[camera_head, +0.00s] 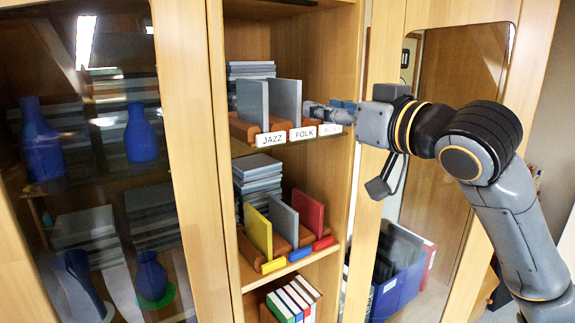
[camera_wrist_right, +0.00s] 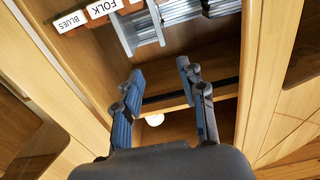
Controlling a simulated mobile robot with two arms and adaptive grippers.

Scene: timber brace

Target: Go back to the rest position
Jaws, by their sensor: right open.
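My right gripper (camera_head: 330,110) is at the upper shelf of the open cabinet, in front of the right end of the labelled row. In the right wrist view the two fingers (camera_wrist_right: 160,72) stand apart with nothing between them. Two grey slabs (camera_head: 287,100) stand upright behind the JAZZ label (camera_head: 271,138) and the FOLK label (camera_head: 303,133), left of the gripper. My left gripper is not in view.
The wooden cabinet's upright edge (camera_head: 357,190) is close below and beside my right gripper. A lower shelf holds yellow, grey and red upright slabs (camera_head: 309,213). Glass doors (camera_head: 110,130) are at left. A blue bin (camera_head: 398,280) stands at lower right.

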